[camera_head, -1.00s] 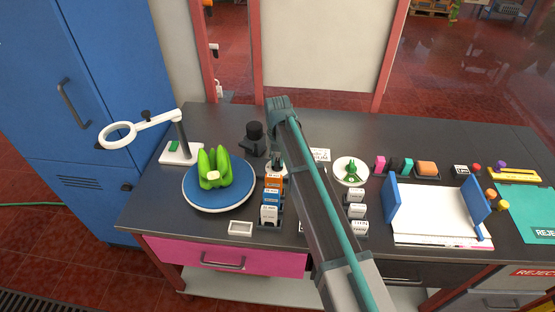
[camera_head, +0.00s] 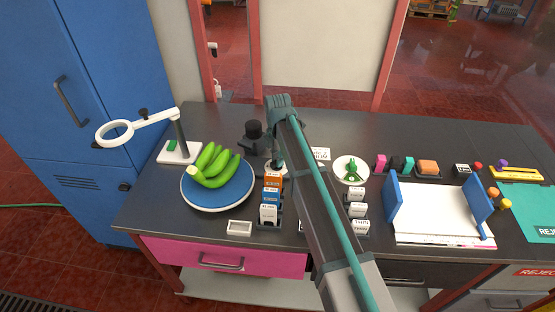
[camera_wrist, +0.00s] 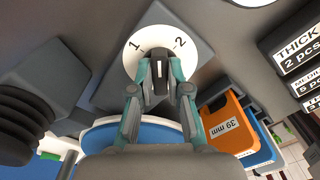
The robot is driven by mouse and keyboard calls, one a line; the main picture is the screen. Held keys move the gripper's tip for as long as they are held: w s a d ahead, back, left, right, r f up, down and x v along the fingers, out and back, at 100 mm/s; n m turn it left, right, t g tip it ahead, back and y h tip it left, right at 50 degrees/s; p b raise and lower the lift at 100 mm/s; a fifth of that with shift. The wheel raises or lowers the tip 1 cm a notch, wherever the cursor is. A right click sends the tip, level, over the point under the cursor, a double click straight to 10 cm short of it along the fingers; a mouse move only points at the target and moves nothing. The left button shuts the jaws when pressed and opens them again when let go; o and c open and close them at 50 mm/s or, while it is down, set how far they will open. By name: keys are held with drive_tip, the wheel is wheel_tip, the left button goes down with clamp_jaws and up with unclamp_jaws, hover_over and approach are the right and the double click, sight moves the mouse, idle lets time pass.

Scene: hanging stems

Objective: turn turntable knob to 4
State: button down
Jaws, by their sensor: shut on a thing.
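The turntable (camera_head: 218,205) is a blue disc with a pale rim on the bench, left of my arm. A bunch of green bananas (camera_head: 217,168) lies on it, stem end to the left. In the wrist view my gripper (camera_wrist: 160,76) is shut on the dark knob (camera_wrist: 160,84), a finger on each side. The white dial (camera_wrist: 157,35) around the knob shows the numbers 1 and 2; the rest of its face is hidden by my gripper. The turntable's blue edge (camera_wrist: 100,140) shows behind the gripper. In the head view my arm hides most of the knob.
Labelled boxes (camera_head: 270,196) stand close to the right of the turntable. A black cylindrical device (camera_head: 253,138) stands behind it, and a ring magnifier (camera_head: 115,132) stands at left. A small white tray (camera_head: 239,228) lies in front.

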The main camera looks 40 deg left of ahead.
drive_tip(key=m, duration=0.5)
drive_tip(key=shift+d+m+b, duration=0.1)
drive_tip(key=shift+m+b, duration=0.2)
drive_tip(key=m, duration=0.5)
drive_tip(key=shift+s, duration=0.15)
drive_tip(key=m, duration=0.5)
drive_tip(key=shift+s+m+b, duration=0.1)
drive_tip(key=shift+m+b, duration=0.25)
drive_tip(key=shift+m, duration=0.05)
drive_tip(key=m, duration=0.5)
drive_tip(key=shift+s+m, duration=0.1)
drive_tip(key=shift+m, duration=0.2)
drive_tip(key=m, duration=1)
drive_tip(key=shift+m, duration=0.4)
drive_tip(key=m, duration=0.5)
drive_tip(key=shift+a, duration=0.25)
drive_tip(key=m, duration=0.6)
drive_tip(key=shift+a+b, duration=0.1)
drive_tip(key=shift+b, duration=0.2)
